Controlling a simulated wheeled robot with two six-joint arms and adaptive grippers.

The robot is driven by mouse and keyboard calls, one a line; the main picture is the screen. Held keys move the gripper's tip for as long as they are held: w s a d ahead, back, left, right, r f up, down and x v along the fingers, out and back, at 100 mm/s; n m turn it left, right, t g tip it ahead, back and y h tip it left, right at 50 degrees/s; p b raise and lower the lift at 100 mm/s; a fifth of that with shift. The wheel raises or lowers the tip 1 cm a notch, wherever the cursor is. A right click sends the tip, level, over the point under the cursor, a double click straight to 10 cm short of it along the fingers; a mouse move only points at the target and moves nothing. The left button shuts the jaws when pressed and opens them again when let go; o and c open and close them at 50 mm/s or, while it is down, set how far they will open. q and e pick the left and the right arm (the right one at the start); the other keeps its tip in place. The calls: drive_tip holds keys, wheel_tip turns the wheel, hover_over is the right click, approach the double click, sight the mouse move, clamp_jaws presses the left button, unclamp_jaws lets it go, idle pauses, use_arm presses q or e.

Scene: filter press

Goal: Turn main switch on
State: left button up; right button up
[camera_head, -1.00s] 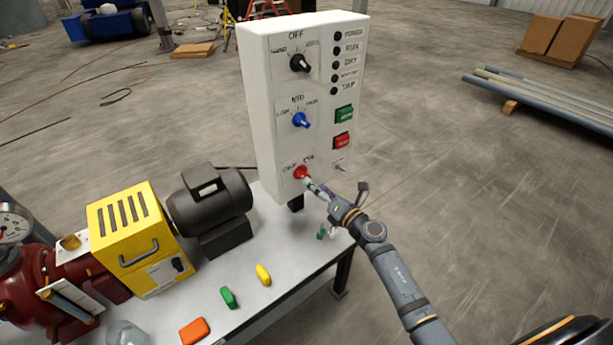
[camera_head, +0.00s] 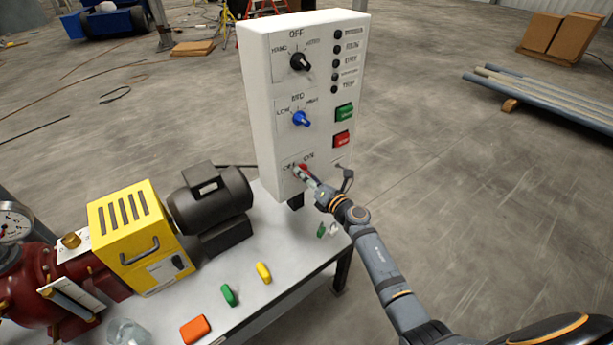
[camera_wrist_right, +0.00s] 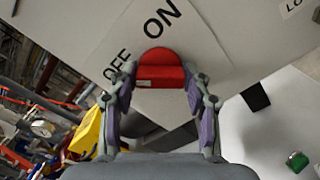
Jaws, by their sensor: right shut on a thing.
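The main switch is a red rotary knob (camera_head: 303,168) low on the left of the white control panel (camera_head: 262,110). In the right wrist view the red knob (camera_wrist_right: 160,70) sits between my two fingers, under the word ON, with OFF to its left. My right gripper (camera_head: 312,183) reaches the panel from the lower right and is shut on this knob. It also shows in the right wrist view (camera_wrist_right: 160,92), one finger on each side of the knob. In the head view the fingers partly hide the knob. My left gripper is not in view.
Above are a blue knob (camera_head: 301,119), a black knob (camera_head: 300,62), a green button (camera_head: 344,112) and a red button (camera_head: 342,139). A yellow-housed machine (camera_head: 130,240) and dark motor (camera_head: 210,205) stand left on the table. Small coloured pieces lie in front.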

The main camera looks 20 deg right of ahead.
drive_tip(key=shift+c, duration=0.4)
drive_tip(key=shift+r, duration=0.1)
drive_tip(key=shift+m+p, duration=4.85)
drive_tip(key=shift+m, duration=4.05)
drive_tip(key=shift+f, duration=0.2)
drive_tip(key=o, duration=1.2)
drive_tip(key=shift+c, duration=0.2)
